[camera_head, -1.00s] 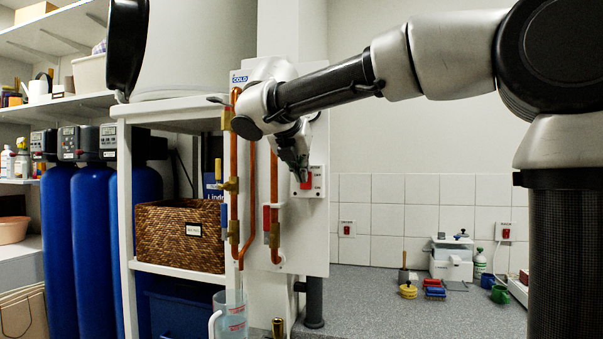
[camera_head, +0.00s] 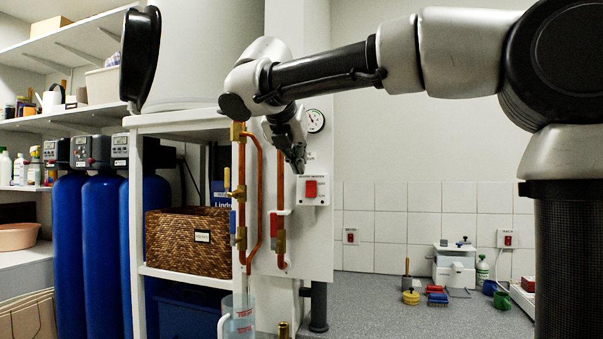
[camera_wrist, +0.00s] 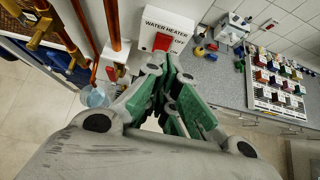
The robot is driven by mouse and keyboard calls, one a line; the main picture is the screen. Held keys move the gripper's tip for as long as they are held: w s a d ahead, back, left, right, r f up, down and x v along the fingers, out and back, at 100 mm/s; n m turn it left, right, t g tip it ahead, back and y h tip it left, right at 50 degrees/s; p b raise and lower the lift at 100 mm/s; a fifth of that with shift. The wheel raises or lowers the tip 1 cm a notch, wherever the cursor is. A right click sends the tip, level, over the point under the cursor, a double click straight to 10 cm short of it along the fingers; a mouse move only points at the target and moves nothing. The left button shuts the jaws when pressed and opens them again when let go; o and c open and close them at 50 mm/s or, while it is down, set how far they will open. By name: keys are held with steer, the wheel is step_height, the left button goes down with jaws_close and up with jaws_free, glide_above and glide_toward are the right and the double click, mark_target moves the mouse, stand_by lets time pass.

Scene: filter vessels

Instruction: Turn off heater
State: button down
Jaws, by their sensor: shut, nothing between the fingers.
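The water heater switch box (camera_head: 315,190) is a white box on the white wall panel, with a red rocker switch (camera_head: 311,188) on its front. In the wrist view the box (camera_wrist: 152,22) reads "WATER HEATER", and "OFF" shows beside the red rocker (camera_wrist: 163,42). I cannot tell which way the rocker is tipped. My gripper (camera_head: 299,168) is shut and empty, just up and left of the rocker in the head view, seemingly apart from it. In the wrist view its green-padded fingers (camera_wrist: 168,72) meet just below the rocker.
Copper pipes (camera_head: 281,200) with brass fittings run left of the switch box. A round gauge (camera_head: 315,121) is above it. A wicker basket (camera_head: 190,250) sits on the shelf at left. A grey counter (camera_head: 370,305) holds several small items.

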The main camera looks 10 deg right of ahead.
steer(key=v, duration=0.3)
steer(key=r+v, duration=0.1)
steer(key=v, duration=0.1)
steer(key=shift+w+d, duration=0.2)
steer(key=shift+w, duration=0.05)
